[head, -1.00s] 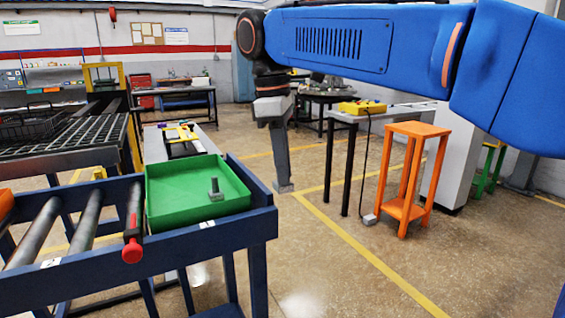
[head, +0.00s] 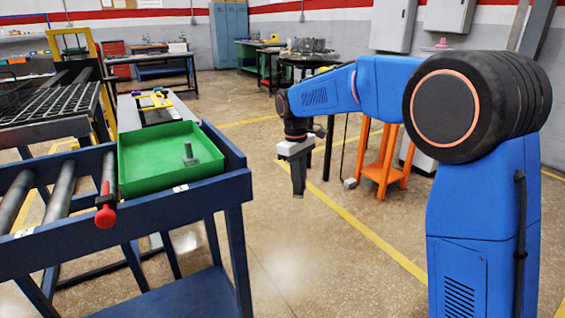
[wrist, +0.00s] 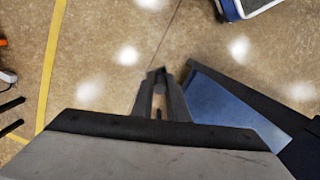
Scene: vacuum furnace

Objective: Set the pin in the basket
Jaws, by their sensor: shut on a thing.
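My gripper (head: 298,178) hangs fingers-down over open floor, to the right of the roller table. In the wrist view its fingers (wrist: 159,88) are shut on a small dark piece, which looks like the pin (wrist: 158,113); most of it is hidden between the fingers. A black wire basket (head: 14,94) sits on the dark grate at the far left of the head view, partly cut off by the picture edge. A grey bolt-like piece (head: 189,154) stands upright in the green tray (head: 150,181), apart from my gripper.
The blue roller table (head: 190,203) with a red-tipped bar (head: 105,216) stands at left front. The grate (head: 40,106) lies behind it. A narrow grey table (head: 178,108) stands behind the tray. An orange stool (head: 385,165) is right of my gripper. Floor between is clear.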

